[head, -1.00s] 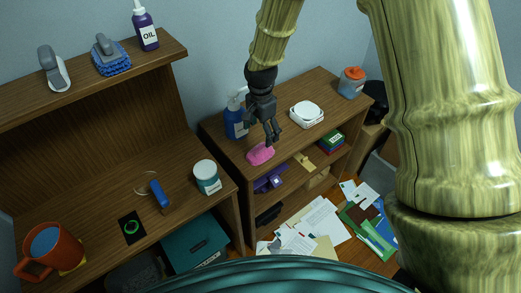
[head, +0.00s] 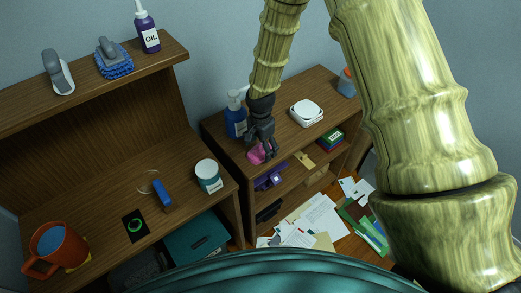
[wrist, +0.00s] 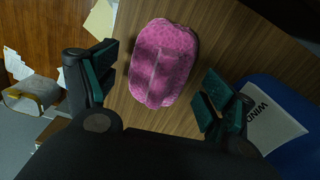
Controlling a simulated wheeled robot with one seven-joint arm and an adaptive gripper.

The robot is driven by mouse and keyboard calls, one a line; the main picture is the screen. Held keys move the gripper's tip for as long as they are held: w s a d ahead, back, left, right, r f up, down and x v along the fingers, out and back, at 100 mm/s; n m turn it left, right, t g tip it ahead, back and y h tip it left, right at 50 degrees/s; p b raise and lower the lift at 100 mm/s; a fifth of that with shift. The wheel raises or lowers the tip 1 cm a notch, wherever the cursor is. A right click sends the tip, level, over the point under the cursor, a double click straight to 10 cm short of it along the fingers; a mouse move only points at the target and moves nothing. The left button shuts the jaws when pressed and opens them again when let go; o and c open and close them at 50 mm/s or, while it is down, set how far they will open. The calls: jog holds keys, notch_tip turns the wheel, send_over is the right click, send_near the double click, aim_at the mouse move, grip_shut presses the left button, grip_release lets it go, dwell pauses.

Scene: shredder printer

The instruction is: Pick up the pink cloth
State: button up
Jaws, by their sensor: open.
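The pink cloth (wrist: 163,63) lies on the wooden shelf top in the wrist view, between my two open fingers but a little beyond their tips. In the head view the pink cloth (head: 255,155) shows near the front edge of the right shelf unit, partly hidden by my gripper (head: 264,145). My gripper (wrist: 160,92) is open and empty, pointing down over the cloth. The wrist view shows wood on both sides of the cloth; I cannot tell the exact height of my fingers above the surface.
A blue spray bottle (head: 236,115) stands close behind my gripper; its label also shows in the wrist view (wrist: 275,125). A white square device (head: 306,112) sits to the right on the same top. Papers (head: 312,225) lie on the floor below the front edge.

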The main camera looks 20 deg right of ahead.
jog(key=shift+f, duration=0.35)
jog(key=c, duration=1.1)
jog(key=shift+r, duration=0.4)
notch_tip(320, 180, up, 3)
jog(key=shift+f+b, duration=0.1)
jog(key=shift+b, duration=0.65)
jog(key=s+a+b, duration=0.1)
jog(key=s+a, duration=0.3)
jog(key=s, duration=0.3)
jog(key=s+a+r+b, duration=0.1)
jog(key=s+a+b, duration=0.1)
jog(key=s+a, duration=0.2)
jog(key=s, duration=0.3)
jog(key=shift+r, duration=0.25)
